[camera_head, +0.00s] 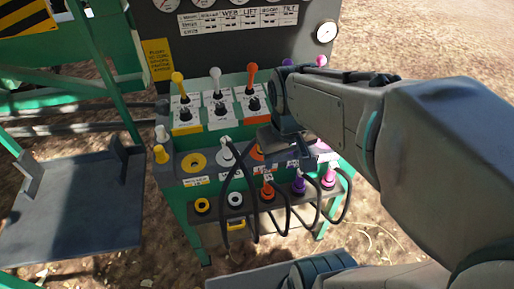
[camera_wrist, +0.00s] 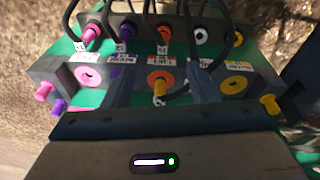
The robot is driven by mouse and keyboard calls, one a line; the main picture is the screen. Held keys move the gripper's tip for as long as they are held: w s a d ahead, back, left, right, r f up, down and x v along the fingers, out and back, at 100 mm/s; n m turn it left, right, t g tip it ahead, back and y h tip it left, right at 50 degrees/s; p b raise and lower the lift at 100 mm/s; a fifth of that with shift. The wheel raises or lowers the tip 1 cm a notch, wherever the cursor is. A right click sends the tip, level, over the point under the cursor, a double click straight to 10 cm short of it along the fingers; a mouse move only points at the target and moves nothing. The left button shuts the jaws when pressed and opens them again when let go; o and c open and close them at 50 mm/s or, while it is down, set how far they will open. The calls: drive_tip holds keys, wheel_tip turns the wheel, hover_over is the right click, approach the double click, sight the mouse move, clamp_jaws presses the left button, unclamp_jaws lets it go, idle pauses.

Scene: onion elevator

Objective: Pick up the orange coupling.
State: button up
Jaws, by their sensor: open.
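The orange coupling (camera_head: 267,188) stands on the lower front shelf, with a black hose at it, between a white ring socket (camera_head: 235,199) and a purple coupling (camera_head: 299,184). In the wrist view the orange coupling (camera_wrist: 163,35) shows near the top middle, beyond my fingertips. My gripper (camera_wrist: 160,78) is open, with its two dark fingers apart over the middle row. An orange ring socket (camera_wrist: 158,76) lies between the fingers, with a yellow piece in front of it. In the head view my arm and gripper partly hide the middle row.
A pink coupling (camera_head: 328,177) stands at the shelf's right. Black hoses loop in front of the shelf. Levers with yellow, white and orange knobs (camera_head: 252,72) rise behind the middle row. A yellow ring socket (camera_head: 193,162) is at left. A dark plate (camera_head: 75,205) lies farther left.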

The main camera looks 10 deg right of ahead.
sight(268, 184)
drive_tip(key=w+f+n+b, duration=0.1)
drive_tip(key=w+f, duration=0.2)
drive_tip(key=f, duration=0.1)
drive_tip(key=w+f+n+g+b, duration=0.1)
drive_tip(key=w+f+n+b, duration=0.1)
drive_tip(key=w+f, duration=0.2)
drive_tip(key=w+f+n+g+b, duration=0.1)
drive_tip(key=w+f+b, duration=0.1)
drive_tip(key=w+f, duration=0.1)
drive_tip(key=shift+w+a+f+n, duration=0.1)
drive_tip(key=shift+w+f+n, duration=0.05)
drive_tip(key=shift+f, duration=0.25)
drive_tip(key=shift+w+a+f+n, duration=0.1)
drive_tip(key=shift+f+n, duration=0.05)
drive_tip(key=shift+f, duration=0.2)
wheel_tip(268, 184, down, 8)
drive_tip(key=shift+f+b, duration=0.2)
drive_tip(key=shift+b, duration=0.45)
drive_tip(key=shift+s+d+f+b, duration=0.1)
drive_tip(key=shift+f+b, duration=0.1)
drive_tip(key=shift+f, duration=1.15)
drive_tip(key=shift+d+f+b, duration=0.1)
drive_tip(key=shift+f+b, duration=0.05)
drive_tip(key=shift+f, duration=1.2)
drive_tip(key=c, duration=1.1)
